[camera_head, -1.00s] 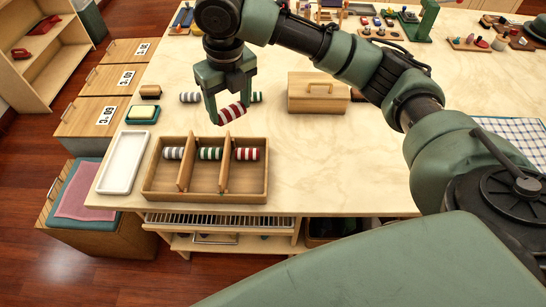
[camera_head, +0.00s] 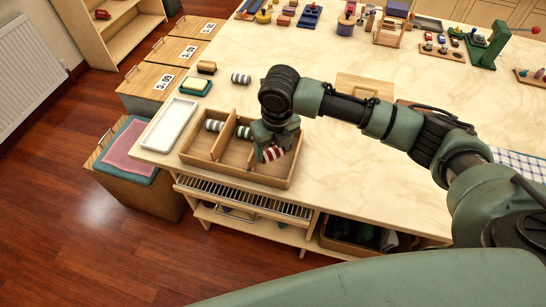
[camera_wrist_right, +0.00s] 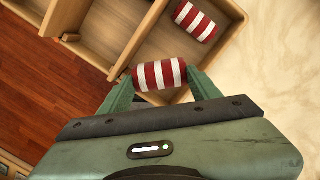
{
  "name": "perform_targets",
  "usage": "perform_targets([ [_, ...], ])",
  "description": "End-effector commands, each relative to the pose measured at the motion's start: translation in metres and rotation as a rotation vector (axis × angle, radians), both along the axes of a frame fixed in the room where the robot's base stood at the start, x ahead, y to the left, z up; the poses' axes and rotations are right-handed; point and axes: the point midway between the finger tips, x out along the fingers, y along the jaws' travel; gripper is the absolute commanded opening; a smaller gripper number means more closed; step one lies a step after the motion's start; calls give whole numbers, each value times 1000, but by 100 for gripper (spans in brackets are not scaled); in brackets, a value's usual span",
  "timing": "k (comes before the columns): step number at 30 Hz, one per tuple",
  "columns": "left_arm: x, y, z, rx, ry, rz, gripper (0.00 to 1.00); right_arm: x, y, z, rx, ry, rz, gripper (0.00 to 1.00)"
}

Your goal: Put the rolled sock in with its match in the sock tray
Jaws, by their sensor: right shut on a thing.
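The sock tray (camera_head: 240,173) is a wooden box with three compartments near the table's front edge. A grey-striped rolled sock (camera_head: 214,125) lies in its left compartment and a green-striped one (camera_head: 244,132) in the middle. My right gripper (camera_head: 271,151) is over the right compartment, shut on a red-and-white rolled sock (camera_wrist_right: 160,74). In the wrist view, a matching red-and-white sock (camera_wrist_right: 196,20) lies in the same compartment, apart from the held one. In the head view, my gripper hides much of this compartment. My left gripper is not in view.
A white tray (camera_head: 171,124) stands left of the sock tray. A green dish with a yellow block (camera_head: 196,85) and a grey-striped rolled sock (camera_head: 241,78) lie behind. A wooden lidded box (camera_head: 362,86) is partly behind my arm.

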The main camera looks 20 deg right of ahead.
Motion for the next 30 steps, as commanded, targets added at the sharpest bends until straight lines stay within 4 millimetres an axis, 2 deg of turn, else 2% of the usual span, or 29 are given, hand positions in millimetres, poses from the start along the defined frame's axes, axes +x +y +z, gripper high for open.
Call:
perform_targets([
  [5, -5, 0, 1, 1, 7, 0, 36, 0, 0, -12, -1, 0, 1, 18],
  [13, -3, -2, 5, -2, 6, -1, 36, -1, 0, -48, 0, 2, 0, 18],
  [24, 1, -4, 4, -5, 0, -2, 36, 0, 0, -53, -1, 0, 1, 18],
  [25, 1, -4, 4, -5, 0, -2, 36, 0, 0, -54, -1, -1, 1, 65],
  [26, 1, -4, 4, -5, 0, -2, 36, 0, 0, -53, -1, -1, 1, 72],
  [30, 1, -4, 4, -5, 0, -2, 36, 0, 0, -53, -1, -1, 1, 72],
])
